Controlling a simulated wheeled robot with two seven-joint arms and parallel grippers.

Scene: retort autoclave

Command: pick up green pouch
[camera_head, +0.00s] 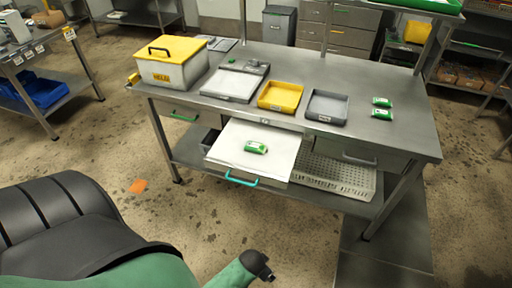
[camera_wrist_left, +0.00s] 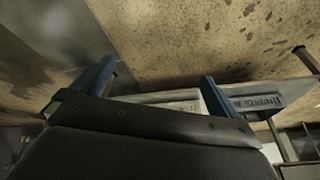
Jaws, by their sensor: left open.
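In the head view, one green pouch (camera_head: 255,147) with a white label lies on the white floor of an open drawer (camera_head: 225,146) under the table. Two more green pouches lie on the right part of the tabletop, a far one (camera_head: 382,102) and a near one (camera_head: 382,114). My left gripper (camera_wrist_left: 158,72) shows in the left wrist view with its two blue fingers wide apart and nothing between them. No green pouch shows in that view. I cannot make out the left gripper in the head view. My right gripper is not in view.
The steel table (camera_head: 385,140) carries a yellow-lidded box (camera_head: 171,63), a scale (camera_head: 233,84), a yellow tray (camera_head: 281,96) and a grey tray (camera_head: 327,106). The drawer has a teal handle (camera_head: 241,181) and sticks out. A perforated basket (camera_head: 335,176) sits below. Floor in front is mostly clear.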

